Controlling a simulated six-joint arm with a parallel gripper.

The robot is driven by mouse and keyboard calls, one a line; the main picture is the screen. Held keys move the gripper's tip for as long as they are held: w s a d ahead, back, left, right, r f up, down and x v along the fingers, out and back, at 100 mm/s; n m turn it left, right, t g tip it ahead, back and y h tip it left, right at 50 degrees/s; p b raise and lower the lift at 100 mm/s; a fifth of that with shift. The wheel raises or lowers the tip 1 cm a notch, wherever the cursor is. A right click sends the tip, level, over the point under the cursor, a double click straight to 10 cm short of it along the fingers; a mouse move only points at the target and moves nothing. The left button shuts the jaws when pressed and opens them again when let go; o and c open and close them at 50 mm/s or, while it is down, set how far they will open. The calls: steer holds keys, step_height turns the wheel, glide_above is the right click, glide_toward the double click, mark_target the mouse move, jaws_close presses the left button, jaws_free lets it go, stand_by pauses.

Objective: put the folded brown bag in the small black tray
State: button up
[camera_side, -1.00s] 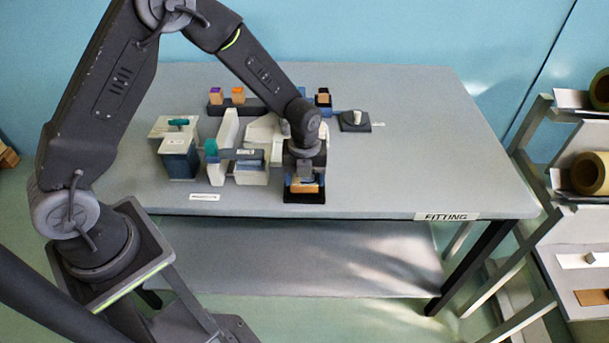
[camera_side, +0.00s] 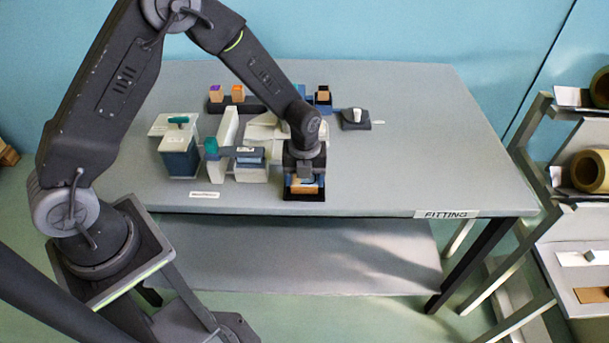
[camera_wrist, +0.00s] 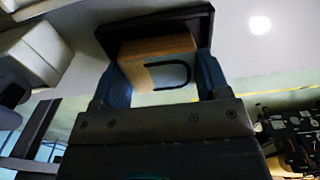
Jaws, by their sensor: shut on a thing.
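The folded brown bag (camera_wrist: 160,48) is between the two blue-grey fingers of my gripper (camera_wrist: 160,80) in the wrist view, with a dark curved handle on its face. In the side view the bag (camera_side: 305,190) shows as a small brown strip below my gripper (camera_side: 304,178). My gripper is shut on it. The small black tray (camera_side: 303,198) is at the table's front edge, directly under the bag. The tray (camera_wrist: 185,22) also shows behind the bag in the wrist view. My gripper hides part of the tray, and I cannot tell whether the bag touches its floor.
A white and blue-grey device (camera_side: 250,168) stands close to the left of my gripper. A blue-grey box (camera_side: 180,160) is farther left. A dark block holder (camera_side: 236,105) and a small black stand (camera_side: 355,121) are behind. The table's right side is clear.

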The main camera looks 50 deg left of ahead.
steer(key=shift+f, duration=0.1)
steer(key=o, duration=1)
